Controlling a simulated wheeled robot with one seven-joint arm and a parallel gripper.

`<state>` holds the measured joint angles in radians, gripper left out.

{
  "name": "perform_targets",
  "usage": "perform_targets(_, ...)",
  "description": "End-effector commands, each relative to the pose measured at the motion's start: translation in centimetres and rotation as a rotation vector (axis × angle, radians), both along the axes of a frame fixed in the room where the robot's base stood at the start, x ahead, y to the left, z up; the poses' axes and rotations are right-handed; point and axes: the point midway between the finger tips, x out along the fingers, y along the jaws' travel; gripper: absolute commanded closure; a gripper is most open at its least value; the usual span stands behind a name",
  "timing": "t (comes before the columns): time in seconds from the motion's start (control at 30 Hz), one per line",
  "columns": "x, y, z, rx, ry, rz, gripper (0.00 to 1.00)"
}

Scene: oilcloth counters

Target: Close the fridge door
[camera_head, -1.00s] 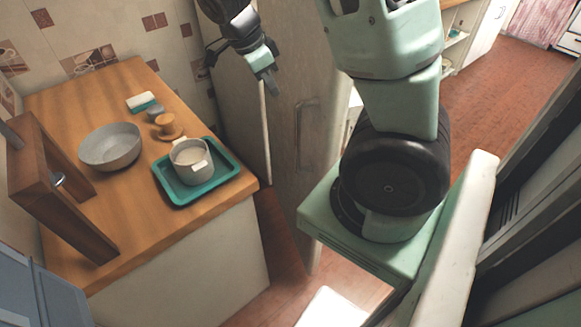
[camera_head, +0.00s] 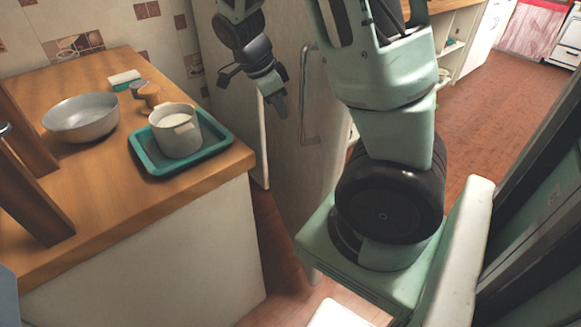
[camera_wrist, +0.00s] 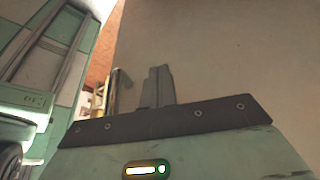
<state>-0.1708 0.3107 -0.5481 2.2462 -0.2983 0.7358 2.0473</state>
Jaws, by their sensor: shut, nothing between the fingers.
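The fridge door (camera_head: 320,165) is a tall pale beige panel behind my arm, standing at an angle and apparently ajar; my arm hides part of it. Its upright metal handle (camera_head: 306,95) is on the face towards the camera. My gripper (camera_head: 277,103) is shut and empty, pointing down just left of the handle in the head view. Contact with the door cannot be told. In the wrist view, the shut fingers (camera_wrist: 157,87) stand in front of a broad beige surface (camera_wrist: 230,60) that looks like the door.
A wooden counter (camera_head: 100,215) on the left holds a teal tray (camera_head: 150,168) with a pot (camera_head: 176,130), a grey bowl (camera_head: 80,118) and a sponge (camera_head: 125,78). A wooden frame stands at its near left. Red-brown floor (camera_head: 500,110) is open at the back right.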

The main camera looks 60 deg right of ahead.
Motion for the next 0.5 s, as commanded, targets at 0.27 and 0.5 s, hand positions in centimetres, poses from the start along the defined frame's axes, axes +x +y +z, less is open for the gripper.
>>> perform_targets(0.27,0.8,0.5,-4.8,-0.016,0.005,-0.013,1.0)
perform_targets(0.5,0.7,0.4,-6.3,-0.021,0.014,-0.016,1.0)
